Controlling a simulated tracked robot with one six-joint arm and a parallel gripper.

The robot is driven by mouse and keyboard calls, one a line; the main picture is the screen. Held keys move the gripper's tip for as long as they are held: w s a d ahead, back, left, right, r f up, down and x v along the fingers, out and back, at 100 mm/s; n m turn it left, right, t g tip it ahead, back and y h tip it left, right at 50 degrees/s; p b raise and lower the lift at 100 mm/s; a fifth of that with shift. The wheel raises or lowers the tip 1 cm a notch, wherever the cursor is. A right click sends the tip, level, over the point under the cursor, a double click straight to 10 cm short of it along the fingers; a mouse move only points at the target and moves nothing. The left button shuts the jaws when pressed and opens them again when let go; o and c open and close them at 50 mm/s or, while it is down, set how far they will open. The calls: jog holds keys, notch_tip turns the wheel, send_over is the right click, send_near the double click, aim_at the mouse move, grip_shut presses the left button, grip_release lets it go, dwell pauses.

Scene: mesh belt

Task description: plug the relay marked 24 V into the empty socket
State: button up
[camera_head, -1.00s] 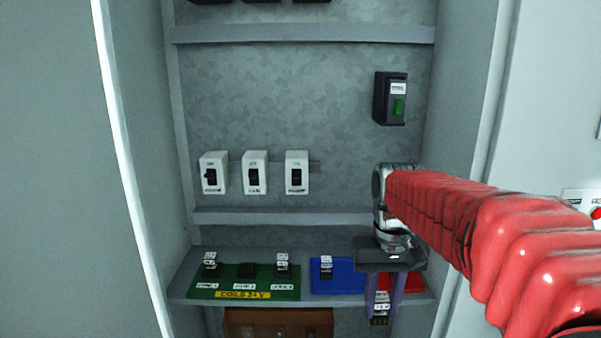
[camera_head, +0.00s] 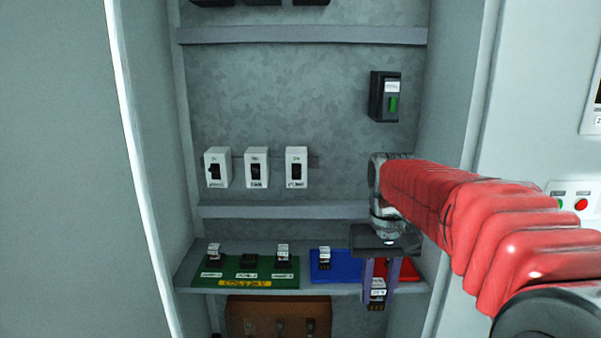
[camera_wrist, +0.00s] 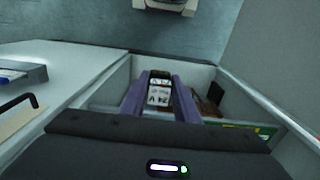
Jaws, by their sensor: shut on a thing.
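My gripper (camera_head: 379,284) points down at the front right of the cabinet shelf. Its purple fingers are shut on a small dark relay (camera_head: 377,295) with a white label. In the wrist view the relay (camera_wrist: 159,92) sits between the fingers; its marking is too small to read surely. The green board (camera_head: 222,278), labelled "COILS 24 V", lies on the left of the shelf. Its middle socket (camera_head: 248,263) is dark and empty; the left relay (camera_head: 213,253) and right relay (camera_head: 283,255) stand upright in the sockets beside it. My gripper is well to the right of this board.
A blue tray (camera_head: 343,270) with another relay (camera_head: 323,259) lies between the green board and my gripper. A red tray (camera_head: 408,268) is partly hidden behind the gripper. White switches (camera_head: 256,168) line the back wall above. A brown box (camera_head: 260,315) stands below the shelf.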

jog(key=w+f, duration=1.2)
jog(key=f, duration=0.1)
jog(key=shift+f, duration=0.4)
jog(key=shift+d+f, duration=0.1)
jog(key=s+f, duration=0.4)
jog(key=f, duration=0.6)
jog(key=s+f, duration=0.5)
jog(key=f, duration=0.6)
jog(key=shift+s, duration=0.15)
